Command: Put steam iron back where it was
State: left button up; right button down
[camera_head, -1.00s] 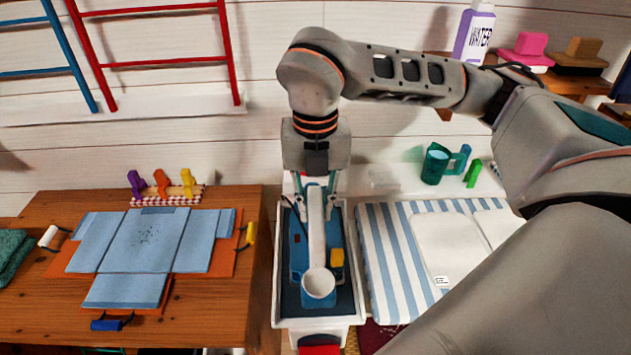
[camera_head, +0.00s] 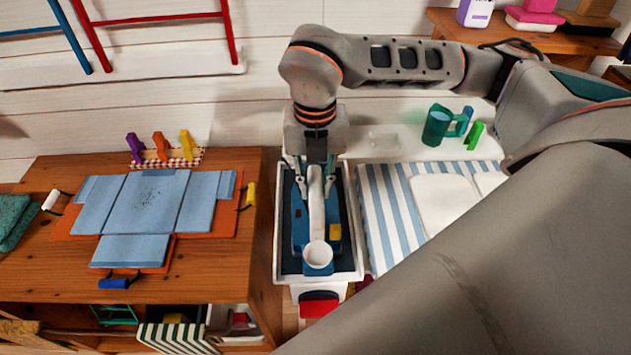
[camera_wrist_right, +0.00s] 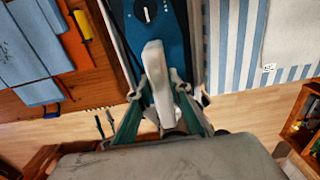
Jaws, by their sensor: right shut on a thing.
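The steam iron (camera_head: 299,237) has a blue body, a long white handle and a yellow part on its side. My right gripper (camera_head: 314,186) is shut on the iron's white handle, from above. The iron lies within the outline of a white, dark-lined tray (camera_head: 280,262) between the wooden table and the striped board. I cannot tell whether it touches the tray floor. In the right wrist view, the iron (camera_wrist_right: 172,40) shows with its white handle between the fingers of my right gripper (camera_wrist_right: 158,92). My left gripper is not in view.
A wooden table (camera_head: 40,275) on the left bears a folded light-blue cloth (camera_head: 145,205) and colored clips (camera_head: 161,147). A striped ironing surface (camera_head: 385,220) with white cloth is close on the right. A green mug (camera_head: 437,126) stands behind it. A red thing (camera_head: 319,304) sits below the tray.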

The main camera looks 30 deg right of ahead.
jog(key=c, duration=1.8)
grip_release()
jog(key=shift+c, duration=0.2)
notch_tip(320, 180, up, 12)
jog(key=shift+b, duration=0.4)
jog(key=shift+r, duration=0.1)
